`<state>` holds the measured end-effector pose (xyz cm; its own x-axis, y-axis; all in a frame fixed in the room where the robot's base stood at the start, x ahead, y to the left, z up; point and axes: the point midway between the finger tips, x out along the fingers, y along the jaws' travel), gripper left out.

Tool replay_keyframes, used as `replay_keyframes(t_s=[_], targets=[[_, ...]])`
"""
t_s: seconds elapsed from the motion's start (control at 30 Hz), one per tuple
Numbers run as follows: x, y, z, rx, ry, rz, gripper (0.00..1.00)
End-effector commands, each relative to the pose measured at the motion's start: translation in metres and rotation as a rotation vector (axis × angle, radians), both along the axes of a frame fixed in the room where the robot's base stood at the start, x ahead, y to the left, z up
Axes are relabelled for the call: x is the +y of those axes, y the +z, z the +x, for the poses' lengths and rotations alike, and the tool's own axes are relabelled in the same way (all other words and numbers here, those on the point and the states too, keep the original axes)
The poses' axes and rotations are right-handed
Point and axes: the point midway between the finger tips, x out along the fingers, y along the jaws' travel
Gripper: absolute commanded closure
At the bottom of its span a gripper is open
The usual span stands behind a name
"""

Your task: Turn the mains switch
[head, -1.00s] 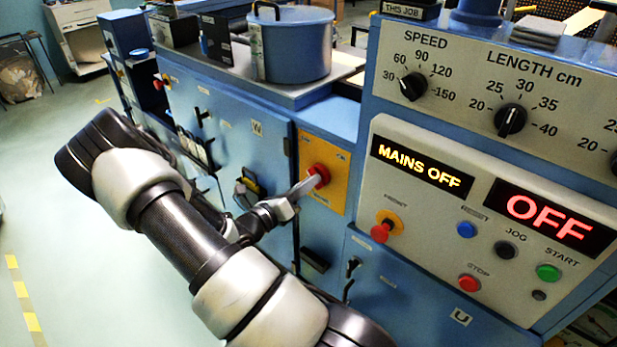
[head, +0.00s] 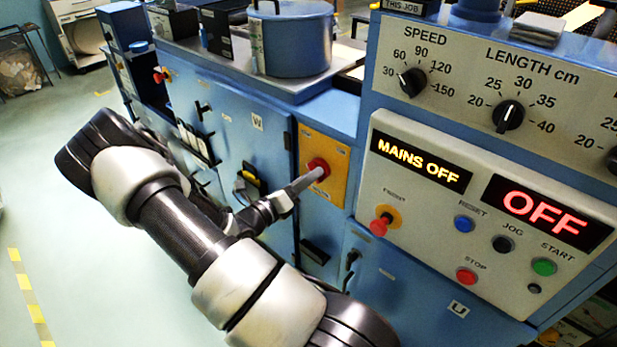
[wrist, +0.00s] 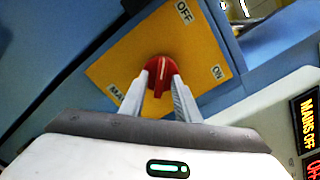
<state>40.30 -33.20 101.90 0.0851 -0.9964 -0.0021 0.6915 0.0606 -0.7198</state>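The mains switch is a red rotary knob on a yellow plate (head: 334,158) on the blue machine front. It shows in the head view (head: 319,166) and in the wrist view (wrist: 160,67). In the wrist view its pale line points roughly up, nearer the OFF label than the ON label. My gripper (wrist: 161,78) has one finger on each side of the knob's red handle, and the fingers look closed against it. In the head view my gripper (head: 312,178) reaches the knob from the lower left. The display (head: 421,161) reads MAINS OFF.
Right of the switch is a control panel with a red button on a yellow ring (head: 381,222), blue, black, green and red buttons, and a red OFF display (head: 544,212). A blue pot (head: 292,40) stands on top. Open floor (head: 75,200) lies left.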

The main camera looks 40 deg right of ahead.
Motion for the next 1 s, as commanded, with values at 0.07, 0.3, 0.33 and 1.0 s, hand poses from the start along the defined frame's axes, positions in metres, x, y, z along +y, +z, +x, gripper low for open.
replay_keyframes(t_s=[0.07, 0.3, 0.33, 1.0], targets=[[0.0, 0.0, 0.0, -0.001, 0.0, -0.001, 0.71], [0.003, 0.001, 0.001, -0.003, 0.001, -0.001, 0.71], [0.005, 0.0, 0.0, -0.003, 0.001, -0.001, 0.71], [0.148, 0.0, -0.012, -0.002, 0.004, 0.001, 0.71]])
